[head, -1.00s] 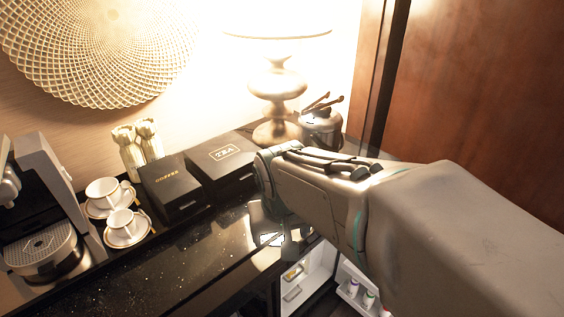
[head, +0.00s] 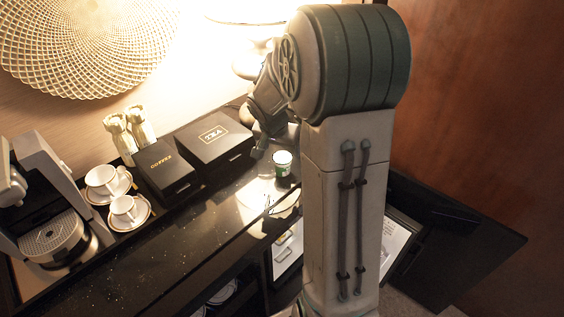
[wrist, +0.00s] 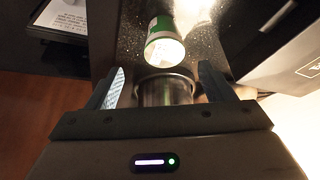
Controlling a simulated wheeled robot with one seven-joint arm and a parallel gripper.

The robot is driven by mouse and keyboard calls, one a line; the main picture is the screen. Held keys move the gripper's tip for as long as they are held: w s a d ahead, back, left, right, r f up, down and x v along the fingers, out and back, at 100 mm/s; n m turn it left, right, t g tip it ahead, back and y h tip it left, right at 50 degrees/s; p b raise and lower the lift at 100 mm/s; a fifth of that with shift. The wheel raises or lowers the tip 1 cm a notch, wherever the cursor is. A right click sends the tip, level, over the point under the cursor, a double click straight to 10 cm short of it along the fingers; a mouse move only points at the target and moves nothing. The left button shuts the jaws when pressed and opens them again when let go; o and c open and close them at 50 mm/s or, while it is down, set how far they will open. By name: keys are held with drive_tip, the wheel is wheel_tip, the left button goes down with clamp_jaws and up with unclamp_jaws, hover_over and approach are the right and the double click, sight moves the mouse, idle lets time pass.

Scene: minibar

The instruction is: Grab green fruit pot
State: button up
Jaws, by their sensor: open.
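The green fruit pot (head: 283,158), a small cup with a white top and green side, stands upright on the black counter in the head view. In the wrist view the pot (wrist: 160,27) lies just beyond the fingertips, between their lines, with its pale round end facing the camera. My gripper (wrist: 162,80) is open, with one finger on each side and the pot not held. A shiny metallic round thing (wrist: 166,92) shows between the fingers. In the head view my arm hides most of the gripper.
The black tea box (head: 213,137) and coffee box (head: 162,170) stand left of the pot, with white cups (head: 123,209) and a coffee machine (head: 45,215) further left. The lamp (head: 250,62) is behind. A dark open door panel (head: 455,235) is at right. The front counter is clear.

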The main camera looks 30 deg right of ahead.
sight(282, 157)
drive_tip(key=shift+x, duration=1.55)
drive_tip(key=shift+w+p+x, duration=0.2)
drive_tip(key=shift+p+x, duration=0.25)
drive_tip(key=shift+x, duration=0.85)
drive_tip(key=shift+w+p+x, duration=0.2)
drive_tip(key=shift+p+x, duration=0.2)
drive_tip(key=shift+x, duration=0.85)
drive_tip(key=shift+a, duration=0.1)
drive_tip(key=c, duration=1.1)
drive_tip(key=shift+r, duration=0.1)
